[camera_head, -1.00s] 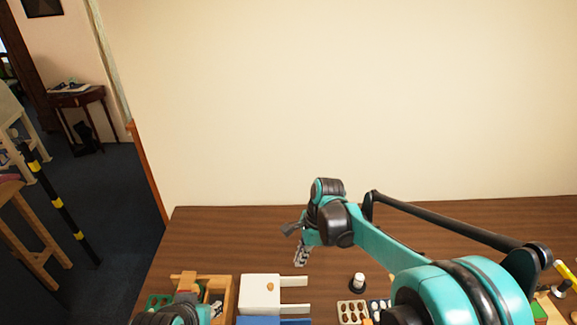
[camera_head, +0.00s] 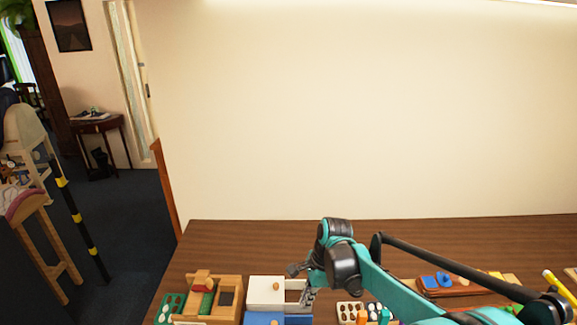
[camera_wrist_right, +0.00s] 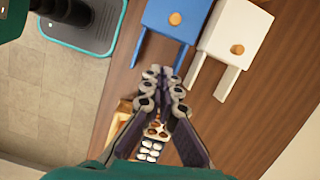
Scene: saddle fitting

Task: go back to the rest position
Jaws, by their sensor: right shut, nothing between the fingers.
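My right gripper (camera_head: 303,283) hangs over the table near the right edge of the white saddle-like piece, which has a brown knob. In the right wrist view, its fingers (camera_wrist_right: 163,80) are together with nothing between them. The white piece (camera_head: 262,291) and the blue piece (camera_head: 262,319) lie side by side on the table; the blue one is cut off by the lower edge. Both show in the right wrist view, blue (camera_wrist_right: 170,22) and white (camera_wrist_right: 232,35), beyond the fingertips. My left gripper is not in view.
A wooden tray (camera_head: 236,309) with blocks stands at the left. A tray with brown ovals (camera_head: 347,308) lies right of the white piece. A wooden board with blue pieces (camera_head: 462,291) lies behind my right arm. The back strip of the brown table (camera_head: 240,235) is clear.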

